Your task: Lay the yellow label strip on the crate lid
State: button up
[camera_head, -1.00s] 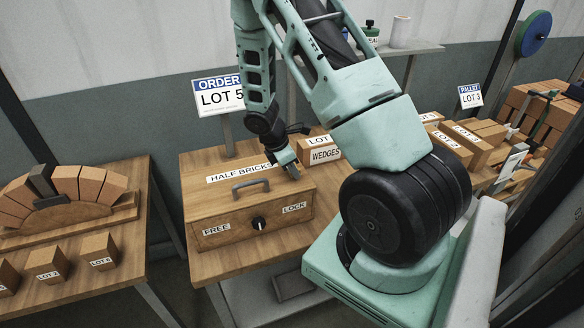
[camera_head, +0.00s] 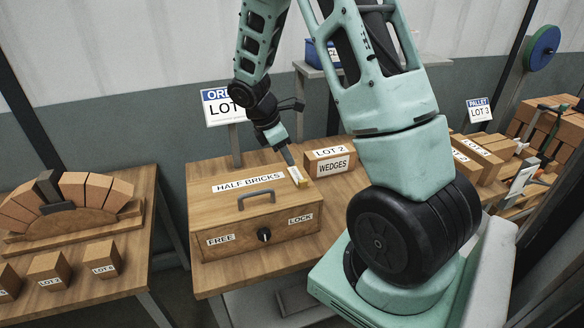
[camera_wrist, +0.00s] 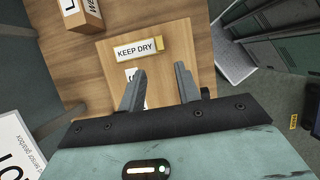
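The crate (camera_head: 225,205) stands on the wooden table, with a grey handle, a HALF BRICKS label and a black knob between FREE and LOCK. The label strip (camera_wrist: 135,49), white with KEEP DRY lettering and a yellow end, appears to lie on the crate lid (camera_wrist: 109,62). In the head view the strip (camera_head: 297,176) is at the lid's right rear, right of the HALF BRICKS label. My gripper (camera_wrist: 162,80) is open and empty, its two fingers apart above the lid and clear of the strip. In the head view my gripper (camera_head: 289,158) is just above the strip.
The LOT 2 WEDGES box (camera_head: 330,161) stands close to the crate's right rear. A LOT sign (camera_head: 225,106) rises behind the crate. A brick arch (camera_head: 68,193) and several small blocks occupy the left table. More brick boxes (camera_head: 480,152) stand at right.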

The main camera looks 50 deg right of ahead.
jog(key=s+a+r+m+t+y, duration=0.1)
jog(key=s+a+r, duration=0.15)
jog(key=a, duration=0.95)
jog(key=s+a+r+m+t+y, duration=0.15)
jog(key=a+r, duration=0.25)
jog(key=a, duration=0.9)
jog(key=s+a+r+m+y, duration=0.1)
jog(key=s+a+r+y, duration=0.1)
jog(key=s+a, duration=1)
jog(key=s, duration=0.3)
jog(key=shift+s+a+r, duration=0.15)
jog(key=shift+a+r, duration=0.05)
jog(key=shift+r, duration=0.05)
notch_tip(320, 180, down, 8)
jog(key=b, duration=0.8)
